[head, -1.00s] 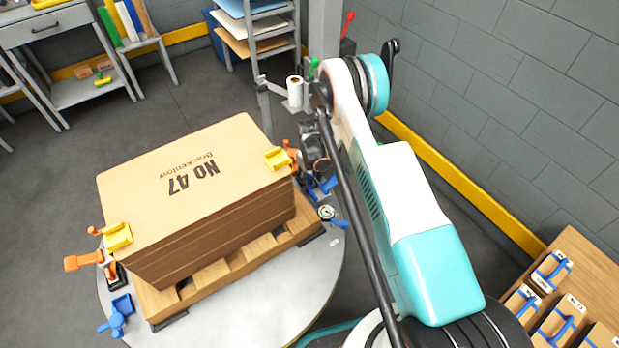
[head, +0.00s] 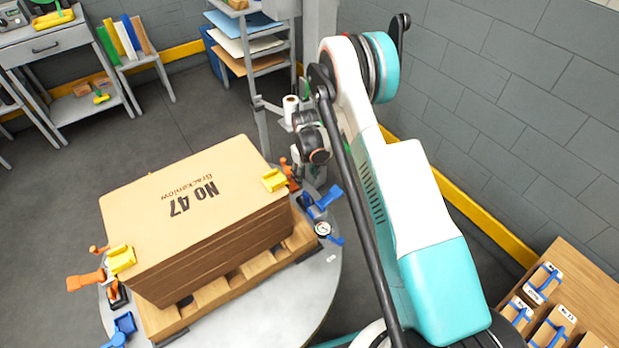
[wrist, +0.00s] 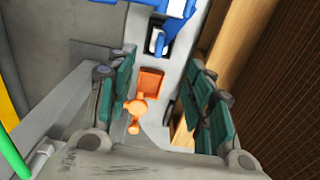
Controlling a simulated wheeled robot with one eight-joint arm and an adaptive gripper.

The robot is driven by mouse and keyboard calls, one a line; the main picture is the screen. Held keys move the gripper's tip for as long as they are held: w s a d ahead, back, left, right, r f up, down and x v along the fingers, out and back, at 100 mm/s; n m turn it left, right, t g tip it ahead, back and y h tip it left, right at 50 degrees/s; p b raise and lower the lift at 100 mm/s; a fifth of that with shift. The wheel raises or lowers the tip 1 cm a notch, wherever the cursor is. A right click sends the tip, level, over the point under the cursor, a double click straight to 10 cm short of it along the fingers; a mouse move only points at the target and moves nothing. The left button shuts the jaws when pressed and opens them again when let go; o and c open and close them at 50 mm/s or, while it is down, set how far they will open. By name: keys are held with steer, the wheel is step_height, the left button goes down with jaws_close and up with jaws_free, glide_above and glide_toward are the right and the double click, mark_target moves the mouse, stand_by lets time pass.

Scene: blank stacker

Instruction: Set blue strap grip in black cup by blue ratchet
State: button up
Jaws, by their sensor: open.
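My gripper shows in the wrist view (wrist: 160,110), open, with nothing between its green-padded fingers. An orange handle (wrist: 137,107) on an orange block lies below, in line with the gap. A blue part (wrist: 172,38) with a pale and dark piece beside it is farther ahead at the top. In the head view a blue handled part (head: 328,197) stands at the right end of the pallet; I cannot tell strap grip from ratchet there. Another blue part (head: 119,330) sits at the front left, near a black holder (head: 119,299).
A tall stack of cardboard blanks (head: 190,210) sits on a wooden pallet (head: 225,288) on a round grey table (head: 285,318). Yellow corner pieces (head: 121,259) and orange clamps (head: 87,279) edge it.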

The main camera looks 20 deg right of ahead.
steer(key=s+r+m+t, duration=0.15)
steer(key=s+r, duration=0.25)
steer(key=r, duration=1.2)
steer(key=s+r+t, duration=0.2)
steer(key=s+r, duration=0.2)
steer(key=r, duration=1.3)
steer(key=s+r+m+t, duration=0.1)
steer(key=s+r+t, duration=0.1)
steer(key=s+r, duration=0.9)
steer(key=s+f+m+t, duration=0.1)
steer(key=s, duration=1.3)
steer(key=shift+s+f+t, duration=0.35)
steer(key=shift+s, duration=0.05)
